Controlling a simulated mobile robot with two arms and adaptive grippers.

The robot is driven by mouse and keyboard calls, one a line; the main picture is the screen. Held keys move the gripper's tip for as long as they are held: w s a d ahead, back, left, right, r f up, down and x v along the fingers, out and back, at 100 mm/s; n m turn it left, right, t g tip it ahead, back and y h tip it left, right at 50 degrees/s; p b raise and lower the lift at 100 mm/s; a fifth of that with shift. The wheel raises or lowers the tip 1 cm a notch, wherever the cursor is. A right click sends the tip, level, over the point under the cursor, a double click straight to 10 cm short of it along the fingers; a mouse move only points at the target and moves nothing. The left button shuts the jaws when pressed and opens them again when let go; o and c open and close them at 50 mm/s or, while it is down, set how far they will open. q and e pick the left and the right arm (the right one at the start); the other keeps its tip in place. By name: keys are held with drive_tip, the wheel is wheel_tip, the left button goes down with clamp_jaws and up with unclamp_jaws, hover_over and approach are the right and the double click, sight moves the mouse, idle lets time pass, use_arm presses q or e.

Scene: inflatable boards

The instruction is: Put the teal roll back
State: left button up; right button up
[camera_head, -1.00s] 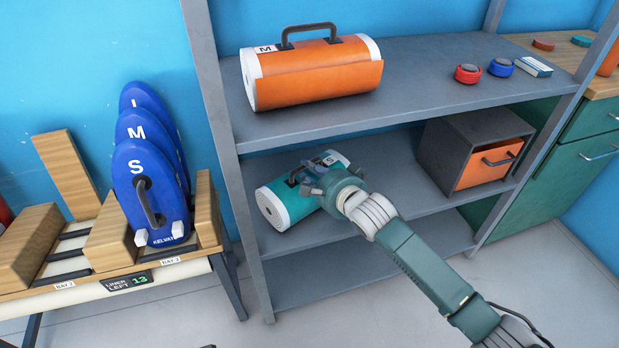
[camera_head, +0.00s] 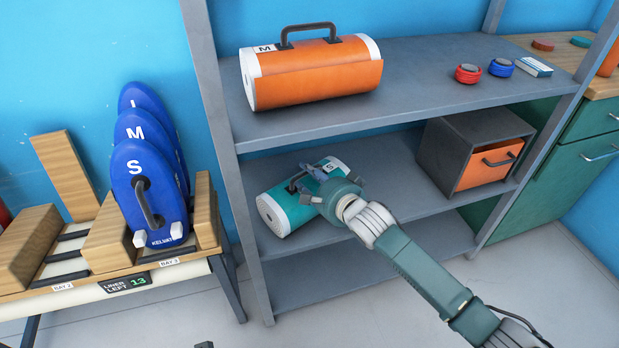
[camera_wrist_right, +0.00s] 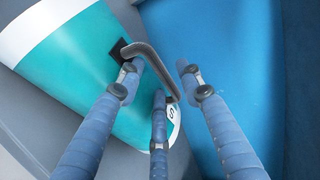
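The teal roll (camera_head: 283,212) has white ends, a dark handle and an S label. It lies on the middle shelf (camera_head: 390,215), under the orange roll's shelf. It also shows in the right wrist view (camera_wrist_right: 75,75). My right gripper (camera_head: 308,184) is over the roll at its handle. In the right wrist view its fingers (camera_wrist_right: 158,74) are spread, with the handle bar (camera_wrist_right: 150,64) between them and gaps visible. The fingers hide part of the roll in the head view. My left gripper is not in view.
The orange roll (camera_head: 318,78), red and blue discs (camera_head: 501,67) and a small box are on the upper shelf. A grey cubby with an orange drawer (camera_head: 487,165) stands right of my gripper. Blue boards (camera_head: 150,200) stand in a wooden rack at left. The lower shelf is clear.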

drive_tip(key=shift+r, duration=0.1)
drive_tip(key=shift+s+d+r, duration=0.1)
drive_tip(key=shift+s, duration=0.1)
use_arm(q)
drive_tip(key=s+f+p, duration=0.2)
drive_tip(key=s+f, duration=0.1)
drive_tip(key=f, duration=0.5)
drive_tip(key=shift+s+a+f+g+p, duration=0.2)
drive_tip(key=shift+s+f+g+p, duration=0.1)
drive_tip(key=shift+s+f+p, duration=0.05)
use_arm(e)
drive_tip(key=v, duration=1.1)
drive_tip(key=shift+s, duration=0.25)
